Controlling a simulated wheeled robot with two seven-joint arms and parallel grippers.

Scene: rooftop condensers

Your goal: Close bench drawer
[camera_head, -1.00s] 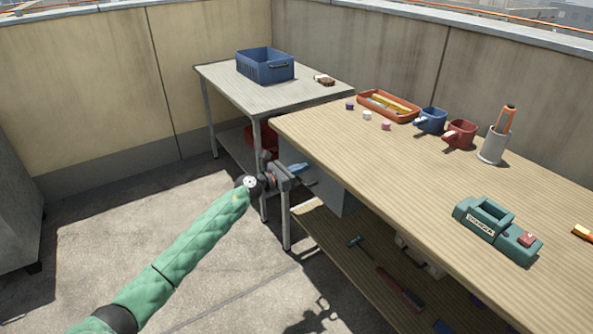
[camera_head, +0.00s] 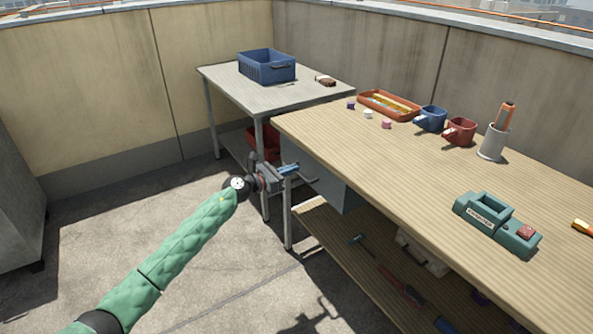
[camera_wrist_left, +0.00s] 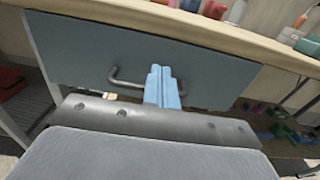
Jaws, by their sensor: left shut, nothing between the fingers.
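The bench drawer (camera_head: 333,187) is a grey-blue box under the left end of the wooden bench top (camera_head: 400,165). No open drawer interior shows, and its front sits close under the top's edge. In the left wrist view the drawer front (camera_wrist_left: 75,50) fills the upper middle, with a dark bar handle (camera_wrist_left: 128,83). My left gripper (camera_head: 291,168) is just in front of the drawer. Its blue fingers (camera_wrist_left: 165,85) are shut and empty, and overlap the handle in the wrist view; contact cannot be told. My right gripper is not in view.
A grey side table (camera_head: 290,97) with a blue crate (camera_head: 266,66) stands behind the bench's left end. A lower shelf (camera_head: 345,250) below the drawer holds tools. The bench top carries mugs, a tray and a green holder (camera_head: 490,222). The concrete floor at left is clear.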

